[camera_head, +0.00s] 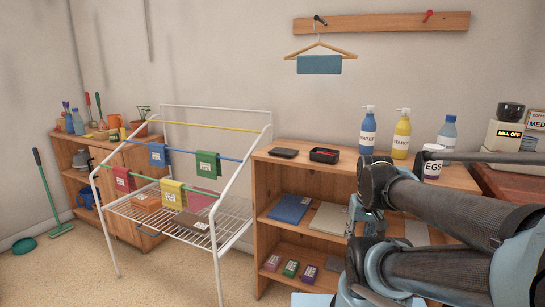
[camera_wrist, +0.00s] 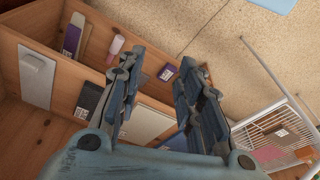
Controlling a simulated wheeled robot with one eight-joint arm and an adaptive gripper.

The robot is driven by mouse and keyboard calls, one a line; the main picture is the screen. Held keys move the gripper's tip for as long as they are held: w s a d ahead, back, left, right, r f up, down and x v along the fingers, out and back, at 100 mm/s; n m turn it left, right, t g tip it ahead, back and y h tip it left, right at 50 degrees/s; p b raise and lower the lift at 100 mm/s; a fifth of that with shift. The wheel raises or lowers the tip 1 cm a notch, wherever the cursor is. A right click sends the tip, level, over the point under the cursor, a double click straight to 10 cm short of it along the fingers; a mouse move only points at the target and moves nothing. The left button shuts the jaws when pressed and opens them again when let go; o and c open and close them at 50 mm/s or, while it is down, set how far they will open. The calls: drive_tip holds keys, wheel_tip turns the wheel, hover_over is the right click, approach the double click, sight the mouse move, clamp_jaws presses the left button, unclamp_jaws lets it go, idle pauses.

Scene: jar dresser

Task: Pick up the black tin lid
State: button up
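A flat black piece that looks like the tin lid (camera_head: 284,152) lies on top of the wooden dresser, near its left end. Beside it on the right sits an open black tin (camera_head: 324,155) with red inside. In the wrist view my gripper (camera_wrist: 159,64) is open, with its two fingers apart and nothing between them. It faces down past the shelves toward the floor, and I cannot make out the lid there. In the head view my arm is to the right of the lid and tin, apart from both, and covers part of the dresser front.
Bottles, blue (camera_head: 368,132) and yellow (camera_head: 402,134), and a white tub (camera_head: 433,161) stand behind and right on the dresser. A white drying rack (camera_head: 232,230) stands close at left. The dresser shelves (camera_head: 262,205) hold folders and small boxes. The top's left front is mostly clear.

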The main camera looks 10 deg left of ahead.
sight(288, 151)
drive_tip(key=shift+a, duration=0.15)
